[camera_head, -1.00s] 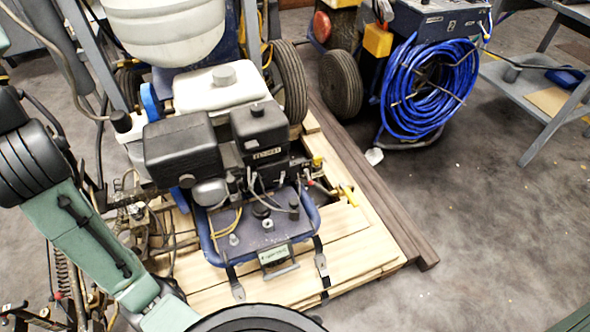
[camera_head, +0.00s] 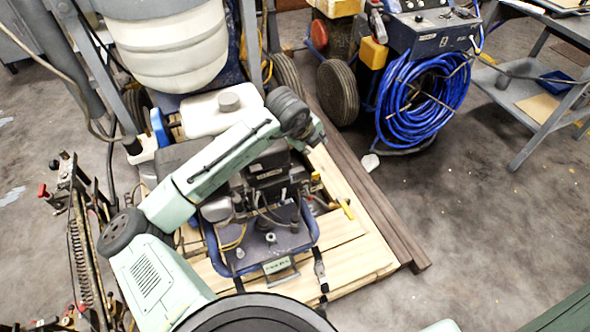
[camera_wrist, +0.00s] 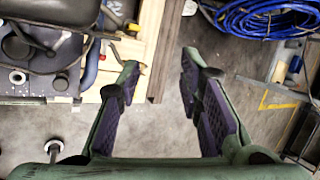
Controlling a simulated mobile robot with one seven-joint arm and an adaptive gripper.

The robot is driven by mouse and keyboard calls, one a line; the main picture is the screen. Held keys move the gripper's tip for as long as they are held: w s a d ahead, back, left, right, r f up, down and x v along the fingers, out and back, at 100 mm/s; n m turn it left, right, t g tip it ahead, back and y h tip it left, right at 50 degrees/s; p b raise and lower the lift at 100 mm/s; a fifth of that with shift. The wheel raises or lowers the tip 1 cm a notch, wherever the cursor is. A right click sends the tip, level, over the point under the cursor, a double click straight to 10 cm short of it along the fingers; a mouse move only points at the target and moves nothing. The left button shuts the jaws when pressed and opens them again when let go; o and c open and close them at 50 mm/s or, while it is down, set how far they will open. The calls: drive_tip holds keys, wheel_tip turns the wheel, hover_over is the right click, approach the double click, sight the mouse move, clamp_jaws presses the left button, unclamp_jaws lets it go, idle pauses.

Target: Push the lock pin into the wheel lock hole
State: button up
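The line striper stands on a wooden pallet in the head view, with a white tank (camera_head: 210,112), a dark engine (camera_head: 268,168) and a wheel (camera_head: 284,75) behind. My arm crosses in front of the engine and hides part of it. My gripper (camera_wrist: 160,62) is open in the wrist view, its purple-padded fingers apart with nothing between them. Bare floor and the pallet edge show beyond the fingertips. I cannot make out the lock pin or the wheel lock hole for certain in either view.
A blue hose coil (camera_head: 422,100) hangs on a machine behind right; it also shows in the wrist view (camera_wrist: 262,16). A grey shelf table (camera_head: 515,95) stands at far right. A dark beam (camera_head: 372,200) lies along the pallet (camera_head: 350,262). The floor right of it is mostly clear.

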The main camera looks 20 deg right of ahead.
sight(295, 217)
drive_tip(key=s+a+f+m+g+y+p, duration=0.1)
drive_tip(key=s+a+f+m+g+y, duration=0.3)
drive_tip(key=s+a+f, duration=0.55)
drive_tip(key=shift+n+y, duration=0.3)
drive_tip(key=shift+y, duration=0.2)
drive_tip(key=f+b, duration=0.2)
drive_tip(key=f, duration=0.1)
drive_tip(key=w+d+f+b, duration=0.1)
drive_tip(key=f+b, duration=0.1)
drive_tip(key=f, duration=0.2)
drive_tip(key=f+b, duration=0.2)
drive_tip(key=f, duration=0.2)
drive_tip(key=shift+w+d+f+b, duration=0.15)
drive_tip(key=shift+w+d+b, duration=0.1)
drive_tip(key=shift+b, duration=0.15)
drive_tip(key=shift+c, duration=0.3)
clamp_jaws()
drive_tip(key=shift+r+p, duration=0.75)
drive_tip(key=shift+r+p, duration=2.45)
drive_tip(key=shift+r, duration=0.65)
